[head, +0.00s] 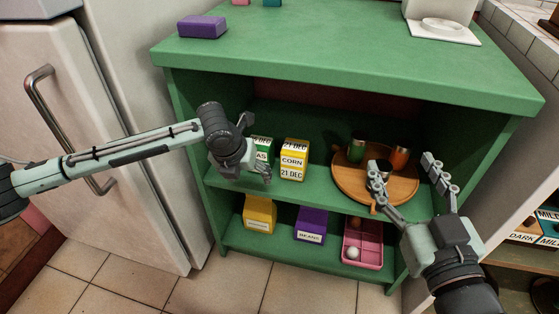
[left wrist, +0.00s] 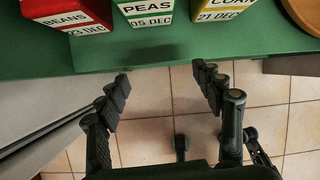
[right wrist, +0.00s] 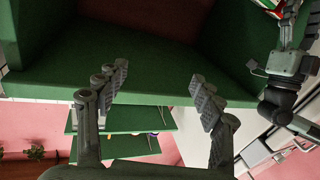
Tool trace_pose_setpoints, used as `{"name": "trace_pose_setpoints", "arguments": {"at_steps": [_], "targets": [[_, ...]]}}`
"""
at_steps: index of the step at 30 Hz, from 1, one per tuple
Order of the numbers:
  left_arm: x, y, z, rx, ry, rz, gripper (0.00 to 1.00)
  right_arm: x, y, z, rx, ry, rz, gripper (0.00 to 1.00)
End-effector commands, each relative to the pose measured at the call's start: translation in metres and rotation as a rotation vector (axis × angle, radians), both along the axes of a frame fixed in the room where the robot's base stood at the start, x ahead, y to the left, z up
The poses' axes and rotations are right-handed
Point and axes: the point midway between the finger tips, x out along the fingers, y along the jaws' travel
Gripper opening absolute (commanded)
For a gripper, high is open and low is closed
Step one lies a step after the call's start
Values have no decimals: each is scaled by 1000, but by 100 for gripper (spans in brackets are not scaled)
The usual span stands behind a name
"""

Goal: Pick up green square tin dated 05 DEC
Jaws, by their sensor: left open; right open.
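The green square tin, labelled PEAS, stands on the upper shelf in the head view (head: 263,149), partly hidden by my left gripper (head: 256,150). In the left wrist view the green tin (left wrist: 145,10) stands between a red tin and a yellow tin. My right gripper (head: 403,163) is open and empty, in front of the round wooden tray.
A red BEANS tin (left wrist: 67,14) and a yellow CORN tin (head: 294,160) flank the green one. Yellow (head: 260,213) and purple (head: 311,223) boxes and a pink tray (head: 363,260) are on the lower shelf. A fridge (head: 90,140) stands left.

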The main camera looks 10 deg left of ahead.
Motion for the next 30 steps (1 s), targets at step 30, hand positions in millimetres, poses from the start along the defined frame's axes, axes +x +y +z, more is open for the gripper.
{"name": "trace_pose_setpoints", "arguments": {"at_steps": [30], "targets": [[121, 6, -4, 68, 14, -96, 67, -35, 31, 53, 257, -242, 87, 67]]}}
